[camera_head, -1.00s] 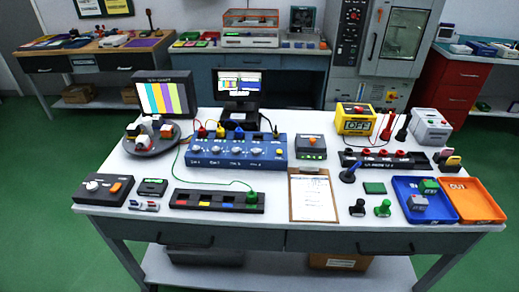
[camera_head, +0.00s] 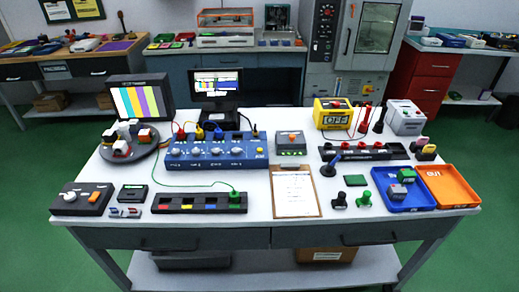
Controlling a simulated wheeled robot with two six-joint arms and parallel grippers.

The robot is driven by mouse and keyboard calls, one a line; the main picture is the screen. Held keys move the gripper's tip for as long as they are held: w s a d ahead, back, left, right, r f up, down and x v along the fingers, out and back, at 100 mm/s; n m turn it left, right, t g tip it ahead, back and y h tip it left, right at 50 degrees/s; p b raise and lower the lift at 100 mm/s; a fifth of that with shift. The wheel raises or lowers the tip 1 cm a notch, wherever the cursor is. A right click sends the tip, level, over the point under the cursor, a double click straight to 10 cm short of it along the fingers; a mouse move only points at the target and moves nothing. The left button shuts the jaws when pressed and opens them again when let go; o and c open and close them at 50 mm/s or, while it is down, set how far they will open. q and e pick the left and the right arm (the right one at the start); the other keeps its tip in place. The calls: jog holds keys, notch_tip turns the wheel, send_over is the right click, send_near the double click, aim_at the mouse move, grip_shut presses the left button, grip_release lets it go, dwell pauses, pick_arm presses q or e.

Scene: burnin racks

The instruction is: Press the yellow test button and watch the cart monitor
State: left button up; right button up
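A blue test panel (camera_head: 218,152) with several knobs and a small yellow button (camera_head: 260,150) at its right end stands mid-bench. A monitor with colour bars (camera_head: 140,101) stands at the back left. A smaller dark monitor (camera_head: 216,88) beside it shows colour bars and a light area, too small to read. I cannot tell which one is the cart monitor. A yellow box with a display reading OFF (camera_head: 335,118) stands at the back right. Neither of my grippers is in view.
The white bench (camera_head: 255,204) also holds a clipboard (camera_head: 296,192), a blue tray (camera_head: 398,190), an orange tray (camera_head: 447,186), a round dark tray (camera_head: 128,155) and a black strip (camera_head: 199,203). A green wire runs from the panel to this strip. Green floor surrounds the bench.

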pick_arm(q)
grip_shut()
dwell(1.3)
